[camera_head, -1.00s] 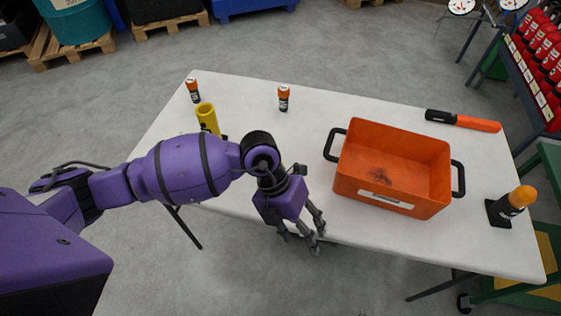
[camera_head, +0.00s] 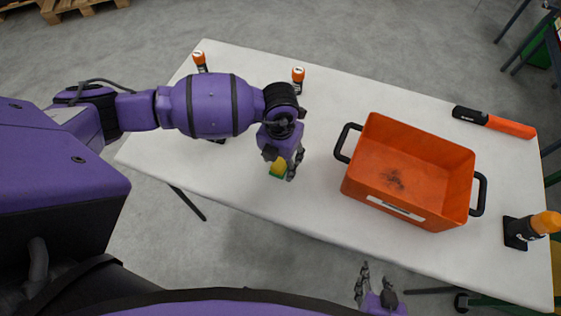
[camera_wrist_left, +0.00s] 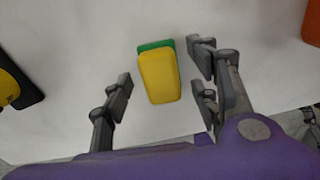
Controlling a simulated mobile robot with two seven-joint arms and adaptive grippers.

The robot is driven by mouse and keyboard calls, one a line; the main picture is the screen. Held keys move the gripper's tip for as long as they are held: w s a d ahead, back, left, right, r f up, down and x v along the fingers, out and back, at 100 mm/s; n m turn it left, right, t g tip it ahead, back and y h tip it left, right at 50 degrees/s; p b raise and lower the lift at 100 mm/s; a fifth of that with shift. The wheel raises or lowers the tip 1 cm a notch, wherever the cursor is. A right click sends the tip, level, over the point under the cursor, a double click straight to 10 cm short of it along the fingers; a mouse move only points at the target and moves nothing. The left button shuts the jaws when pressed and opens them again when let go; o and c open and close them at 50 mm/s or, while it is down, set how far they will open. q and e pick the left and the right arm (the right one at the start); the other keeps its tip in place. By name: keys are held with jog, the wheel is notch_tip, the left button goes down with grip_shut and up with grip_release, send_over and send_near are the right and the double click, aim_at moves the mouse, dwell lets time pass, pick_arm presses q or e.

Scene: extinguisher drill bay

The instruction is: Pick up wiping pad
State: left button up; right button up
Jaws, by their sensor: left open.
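The wiping pad is a small yellow and green block. In the left wrist view the pad (camera_wrist_left: 158,76) lies flat on the white table, between the spread fingers of my left gripper (camera_wrist_left: 160,84) and slightly beyond their tips. In the head view the pad (camera_head: 279,169) shows partly under my left gripper (camera_head: 285,163), near the table's front edge. My left gripper is open and empty, pointing down. My right gripper (camera_head: 374,282) is at the bottom of the head view, in front of the table, fingers apart and empty.
An orange bin (camera_head: 405,170) with black handles stands right of the pad on the white table (camera_head: 325,115). Small orange-capped canisters (camera_head: 298,78) stand at the back. An orange and black baton (camera_head: 495,122) and an orange-topped item on a black base (camera_head: 530,228) are at the right.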

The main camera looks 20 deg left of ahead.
pick_arm(q)
jog(key=shift+f, duration=0.35)
jog(key=c, duration=1.2)
jog(key=shift+o, duration=0.2)
pick_arm(e)
jog(key=shift+a+f, duration=0.1)
jog(key=shift+a, duration=0.15)
